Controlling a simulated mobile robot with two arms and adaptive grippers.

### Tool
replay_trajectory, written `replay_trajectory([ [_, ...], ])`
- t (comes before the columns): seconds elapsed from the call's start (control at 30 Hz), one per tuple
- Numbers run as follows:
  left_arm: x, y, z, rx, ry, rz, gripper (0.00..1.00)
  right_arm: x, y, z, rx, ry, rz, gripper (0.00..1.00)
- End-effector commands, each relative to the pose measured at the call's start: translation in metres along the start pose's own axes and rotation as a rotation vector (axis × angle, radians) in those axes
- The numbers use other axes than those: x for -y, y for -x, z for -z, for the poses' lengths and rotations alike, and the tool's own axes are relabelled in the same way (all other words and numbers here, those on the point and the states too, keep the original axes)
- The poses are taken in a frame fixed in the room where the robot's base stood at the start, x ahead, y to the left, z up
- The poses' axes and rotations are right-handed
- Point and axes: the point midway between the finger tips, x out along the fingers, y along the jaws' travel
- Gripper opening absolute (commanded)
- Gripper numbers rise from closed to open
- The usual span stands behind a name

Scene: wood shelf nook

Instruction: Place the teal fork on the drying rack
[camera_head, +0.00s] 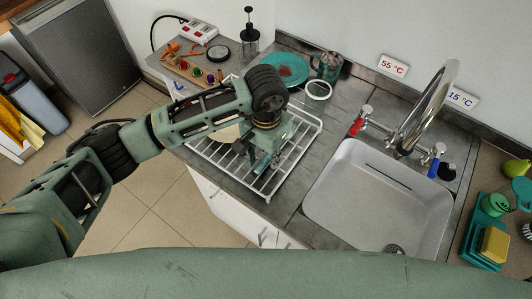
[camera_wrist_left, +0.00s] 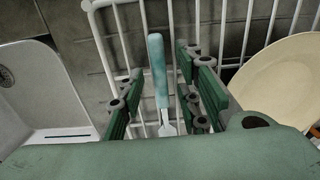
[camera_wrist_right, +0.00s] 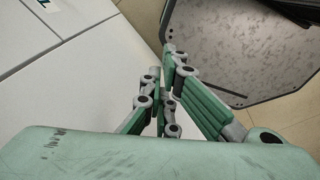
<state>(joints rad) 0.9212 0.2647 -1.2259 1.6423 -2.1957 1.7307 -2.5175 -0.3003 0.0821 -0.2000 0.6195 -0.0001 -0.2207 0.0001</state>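The teal fork (camera_wrist_left: 157,70) has a teal handle and a grey metal head. In the left wrist view it lies over the white wires of the drying rack (camera_wrist_left: 118,45), between the fingers of my left gripper (camera_wrist_left: 165,95). Gaps show on both sides of the fork, so the fingers are apart and not gripping it. In the head view my left gripper (camera_head: 264,150) is low over the drying rack (camera_head: 299,158) and hides much of the fork. My right gripper (camera_wrist_right: 161,95) looks closed and empty, above the floor, in the right wrist view.
A cream plate (camera_wrist_left: 278,82) stands in the rack beside my left gripper. The sink (camera_head: 376,195) is right of the rack. A teal plate (camera_head: 287,72), a mug (camera_head: 327,66) and a white ring (camera_head: 318,90) are behind it. A sponge (camera_head: 494,244) is far right.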

Motion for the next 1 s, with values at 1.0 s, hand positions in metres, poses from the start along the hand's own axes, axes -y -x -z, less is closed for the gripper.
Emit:
replay_trajectory([
  [1.0, 0.000, 0.118, 0.000, -0.001, 0.000, 0.001, 0.32, 0.003, -0.043, -0.003, -0.002, -0.001, 0.002, 0.00],
])
